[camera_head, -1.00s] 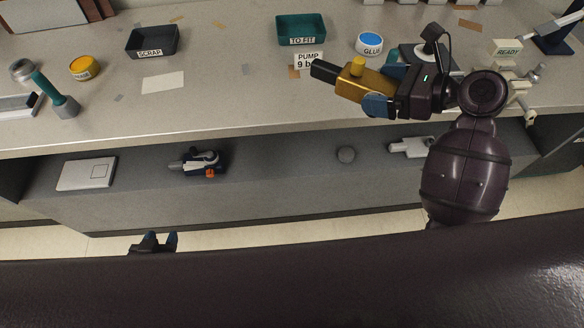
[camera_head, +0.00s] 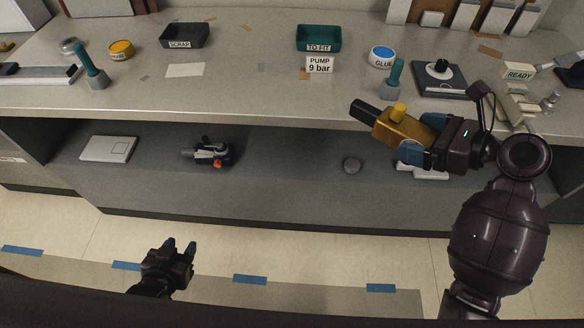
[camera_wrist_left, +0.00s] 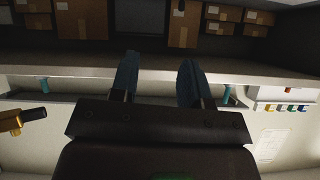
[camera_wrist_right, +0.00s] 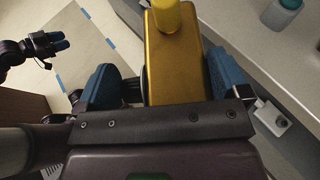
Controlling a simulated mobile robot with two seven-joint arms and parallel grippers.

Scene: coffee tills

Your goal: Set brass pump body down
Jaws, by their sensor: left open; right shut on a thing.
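The brass pump body (camera_head: 403,126) is a gold block with a round knob on top and a black end. My right gripper (camera_head: 418,140) is shut on it and holds it in the air in front of the bench edge. In the right wrist view the pump body (camera_wrist_right: 176,62) lies between the two blue fingers. My left gripper (camera_head: 179,247) is open and empty, low over the floor at the lower left. In the left wrist view its two fingers (camera_wrist_left: 160,80) stand apart with nothing between them. The pump body also shows at the left edge there (camera_wrist_left: 12,121).
The worktop (camera_head: 240,90) has clear room at its front middle. On it stand a SCRAP tray (camera_head: 185,33), a TO FIT tray (camera_head: 318,31), a PUMP 9 bar card (camera_head: 319,65) and a GLUE tub (camera_head: 382,57).

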